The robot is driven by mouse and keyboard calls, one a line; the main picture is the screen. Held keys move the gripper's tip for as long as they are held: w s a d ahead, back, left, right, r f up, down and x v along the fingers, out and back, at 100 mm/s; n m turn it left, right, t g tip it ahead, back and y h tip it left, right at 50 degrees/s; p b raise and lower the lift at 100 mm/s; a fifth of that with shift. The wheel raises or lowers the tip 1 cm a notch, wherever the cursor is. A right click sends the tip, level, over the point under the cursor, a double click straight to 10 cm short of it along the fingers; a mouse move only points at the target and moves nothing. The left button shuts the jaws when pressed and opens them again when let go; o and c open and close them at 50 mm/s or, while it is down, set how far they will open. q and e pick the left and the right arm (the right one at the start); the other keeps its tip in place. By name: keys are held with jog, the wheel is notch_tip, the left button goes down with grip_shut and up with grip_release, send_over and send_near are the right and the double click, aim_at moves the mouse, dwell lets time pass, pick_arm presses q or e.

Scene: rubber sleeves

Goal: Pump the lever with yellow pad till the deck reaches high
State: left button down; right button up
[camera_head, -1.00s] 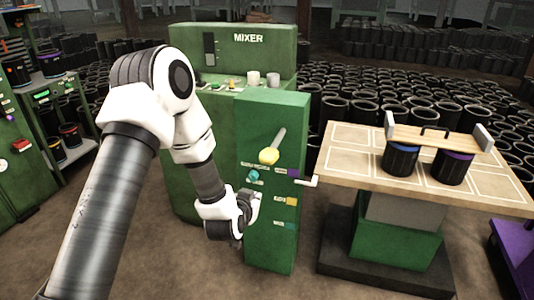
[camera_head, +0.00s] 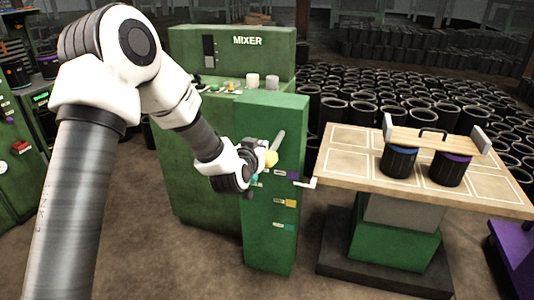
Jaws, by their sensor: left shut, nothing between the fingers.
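The lever (camera_head: 279,141) is a pale bar on the front of a green cabinet (camera_head: 270,225), slanting up to the right. Its yellow pad (camera_head: 272,158) is at the lower end, partly covered by my left gripper. My left gripper (camera_head: 257,160) is shut and empty, just left of the pad; I cannot tell whether it touches. The deck (camera_head: 345,172) is a tan, panelled top on a grey column (camera_head: 400,210) and green base (camera_head: 395,245), at the right. My right gripper is not in view.
Below the pad are purple, orange and teal tags and a white crank (camera_head: 307,184). The deck carries two black sleeves (camera_head: 398,162), one blue-ringed and one purple-ringed, under a wooden bar (camera_head: 410,137). The mixer (camera_head: 225,50) stands behind. Floor in front is clear.

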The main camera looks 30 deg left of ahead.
aim_at(267, 159)
pick_arm(q)
jog(key=x, duration=0.5)
jog(key=shift+w+f, duration=0.25)
jog(key=shift+f, duration=0.1)
notch_tip(267, 159, down, 3)
jog(key=shift+s+r, duration=0.1)
jog(key=shift+r, duration=0.1)
jog(key=shift+f, duration=0.45)
jog(key=shift+f, duration=0.25)
notch_tip(267, 159, down, 11)
jog(key=w+t+y+b, duration=0.1)
jog(key=t+b, duration=0.5)
jog(key=b, duration=1.4)
jog(key=shift+a+y, duration=0.15)
jog(key=shift+y, duration=0.15)
